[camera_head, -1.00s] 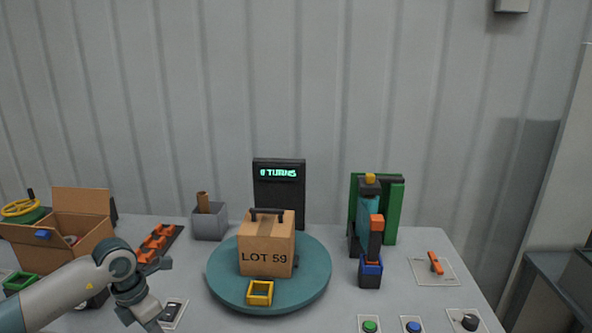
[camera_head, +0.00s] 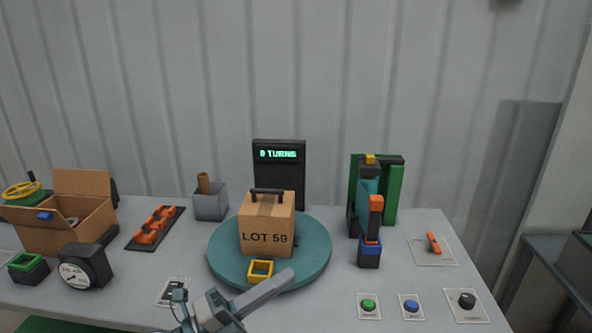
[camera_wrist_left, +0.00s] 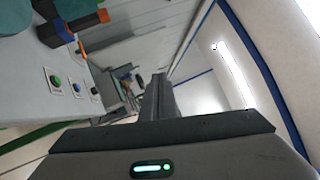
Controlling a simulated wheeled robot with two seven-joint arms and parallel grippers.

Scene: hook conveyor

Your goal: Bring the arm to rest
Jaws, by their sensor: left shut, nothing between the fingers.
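My left gripper (camera_head: 280,280) is at the bottom middle of the head view, low in front of the turntable (camera_head: 222,262). Its fingers are shut together with nothing between them and point up and to the right. In the left wrist view the shut fingers (camera_wrist_left: 158,97) point away past the table's end, clear of any object. My right gripper is not in view.
A box marked LOT 59 (camera_head: 266,238) and a yellow square frame (camera_head: 261,268) sit on the turntable. Green (camera_head: 368,304) and blue (camera_head: 410,305) buttons and a black knob (camera_head: 467,299) line the front right. A gauge (camera_head: 85,266) and open carton (camera_head: 62,235) stand left.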

